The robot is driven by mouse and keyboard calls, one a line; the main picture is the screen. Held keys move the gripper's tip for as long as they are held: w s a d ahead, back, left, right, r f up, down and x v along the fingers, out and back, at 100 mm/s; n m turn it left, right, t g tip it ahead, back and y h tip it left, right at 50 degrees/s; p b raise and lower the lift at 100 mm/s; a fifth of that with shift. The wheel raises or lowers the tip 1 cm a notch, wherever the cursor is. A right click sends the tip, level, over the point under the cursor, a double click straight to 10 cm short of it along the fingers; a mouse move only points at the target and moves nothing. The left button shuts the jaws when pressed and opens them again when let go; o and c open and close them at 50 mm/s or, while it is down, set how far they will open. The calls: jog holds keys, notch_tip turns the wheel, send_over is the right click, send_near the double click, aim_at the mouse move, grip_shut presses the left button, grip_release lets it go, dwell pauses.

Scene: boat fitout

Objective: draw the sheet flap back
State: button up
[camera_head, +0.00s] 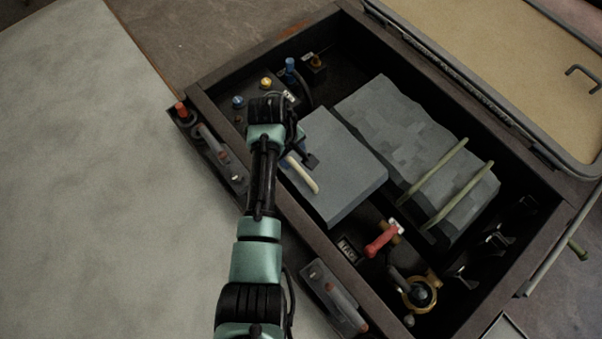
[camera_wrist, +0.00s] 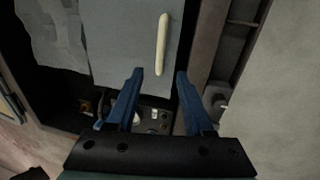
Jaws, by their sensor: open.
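A flat grey sheet flap (camera_head: 345,165) lies over part of the open well, with a cream bar handle (camera_head: 303,176) near its left edge. The flap (camera_wrist: 118,50) and its cream handle (camera_wrist: 162,42) also show in the wrist view. My gripper (camera_wrist: 160,72) is open and empty. In the wrist view its two blue fingers stand either side of the handle's near end, and I cannot tell how far above it they are. In the head view my wrist partly hides the gripper and the flap's upper left corner.
A crumpled grey cover (camera_head: 405,130) with two pale rods lies right of the flap. A red-handled valve (camera_head: 382,239) and a brass fitting (camera_head: 418,291) are in the well below. The raised dark frame (camera_head: 450,95) edges the well. The pale deck (camera_head: 80,150) at left is clear.

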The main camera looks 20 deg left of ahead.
aim_at(302, 172)
jog(key=f+b, duration=0.3)
jog(key=f, duration=0.1)
jog(key=w+d+f+b, duration=0.1)
jog(key=f+b, duration=0.2)
jog(key=f, duration=0.1)
jog(key=w+f+b, duration=0.1)
jog(key=f+b, duration=0.3)
jog(key=f, duration=0.1)
jog(key=shift+d, duration=0.2)
grip_shut()
dwell(1.1)
